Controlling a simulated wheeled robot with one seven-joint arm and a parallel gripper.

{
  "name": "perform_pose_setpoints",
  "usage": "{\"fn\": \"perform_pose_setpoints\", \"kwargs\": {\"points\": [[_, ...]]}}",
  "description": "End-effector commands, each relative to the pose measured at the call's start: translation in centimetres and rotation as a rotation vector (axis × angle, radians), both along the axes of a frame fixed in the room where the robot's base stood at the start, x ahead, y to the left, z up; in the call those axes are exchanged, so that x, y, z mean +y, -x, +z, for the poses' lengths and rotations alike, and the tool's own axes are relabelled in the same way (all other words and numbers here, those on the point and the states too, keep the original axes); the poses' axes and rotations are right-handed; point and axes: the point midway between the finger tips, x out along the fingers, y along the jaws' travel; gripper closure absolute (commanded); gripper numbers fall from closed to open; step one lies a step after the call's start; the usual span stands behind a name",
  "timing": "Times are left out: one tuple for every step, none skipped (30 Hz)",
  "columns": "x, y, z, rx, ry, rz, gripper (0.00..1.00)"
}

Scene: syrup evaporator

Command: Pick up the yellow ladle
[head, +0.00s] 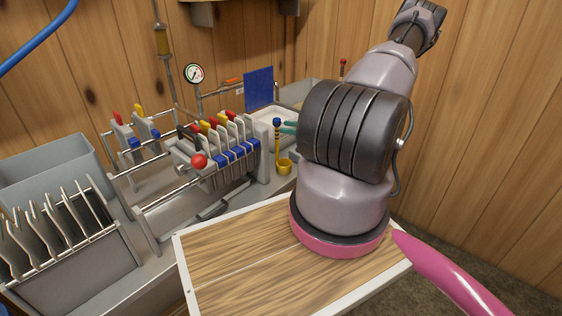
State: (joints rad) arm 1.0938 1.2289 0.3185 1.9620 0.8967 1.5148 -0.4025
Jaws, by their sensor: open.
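The yellow ladle (285,167) is just right of the evaporator's end, left of my arm. It is upright, with its cup at the bottom, a thin handle rising from it and a blue knob on top. My gripper (286,128) shows only as two teal fingertips poking out from behind my arm. They point left toward the upper handle, just below the blue knob, and are open. The rest of the gripper is hidden by my arm. I cannot tell whether the fingertips are around the handle or beside it.
The evaporator's rack (215,150) with several red, yellow and blue-tipped parts stands left of the ladle. A gauge (193,73) and a blue panel (259,88) are behind it. Grey bins (45,175) stand at the left. A wooden wall closes the back.

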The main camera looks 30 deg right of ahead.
Motion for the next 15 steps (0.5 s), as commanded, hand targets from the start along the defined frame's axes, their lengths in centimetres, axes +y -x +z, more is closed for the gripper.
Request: {"fn": "perform_pose_setpoints", "kwargs": {"points": [[0.7, -0.5, 0.0, 0.001, 0.001, 0.004, 0.42], [1.0, -0.8, 0.0, 0.001, 0.001, 0.003, 0.42], [1.3, -1.2, 0.0, 0.001, 0.001, 0.002, 0.42], [1.5, -1.3, 0.0, 0.0, 0.001, 0.002, 0.42], [1.7, -1.5, 0.0, 0.0, 0.001, 0.003, 0.42], [1.9, -1.7, 0.0, 0.0, 0.001, 0.002, 0.42], [2.0, -1.8, 0.0, 0.0, 0.001, 0.002, 0.42], [2.2, -1.9, -0.1, 0.0, 0.001, 0.002, 0.42], [2.4, -2.1, -0.1, 0.0, 0.001, 0.003, 0.42], [2.7, -2.3, -0.2, 0.001, 0.002, 0.004, 0.42], [3.1, -2.6, -0.2, 0.001, 0.002, 0.004, 0.42], [3.5, -3.0, -0.3, 0.001, 0.001, 0.003, 0.42], [4.0, -3.3, -0.4, 0.001, 0.001, 0.005, 0.42], [4.4, -3.6, -0.5, 0.0, 0.001, 0.005, 0.42], [4.8, -4.0, -0.5, 0.0, 0.001, 0.004, 0.42]]}}
